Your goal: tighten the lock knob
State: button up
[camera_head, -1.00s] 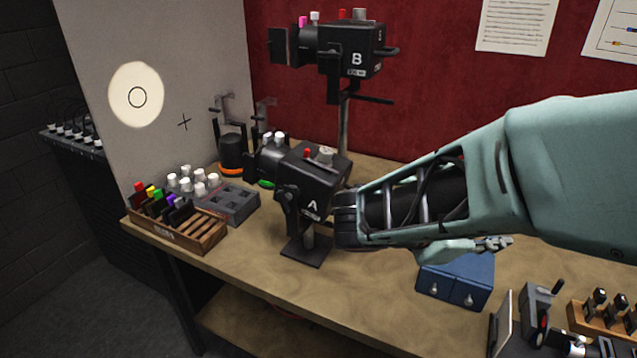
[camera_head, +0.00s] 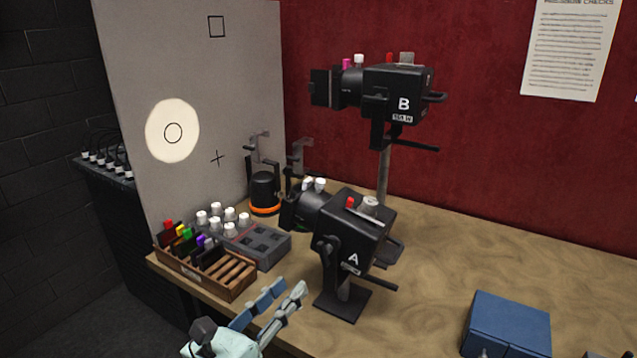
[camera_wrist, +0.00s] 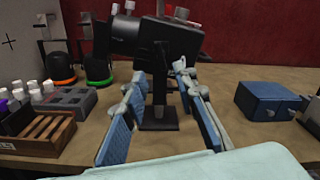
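Lamp A (camera_head: 352,235) is a black projector on a stand with a square base plate (camera_head: 343,303). A dark round knob (camera_head: 332,244) sits on its side bracket; I cannot tell for sure that it is the lock knob. Lamp B (camera_head: 403,92) stands higher on a pole behind and has a similar bracket. My gripper (camera_head: 292,288) is at the table's front edge, below and left of lamp A. In the wrist view my gripper (camera_wrist: 160,78) is open and empty, its blue-padded fingers on either side of lamp A's stand in the picture, with the lamp beyond.
A wooden rack (camera_head: 207,271) with coloured-tab slides and a grey tray (camera_head: 262,247) with white-capped pieces stand left of lamp A. A blue box (camera_head: 508,325) sits at the right. A pale screen (camera_head: 200,60) stands behind.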

aim_at(321, 256)
jog(key=x, duration=1)
jog(key=shift+w+d, duration=0.25)
jog(key=shift+c, duration=0.3)
grip_shut()
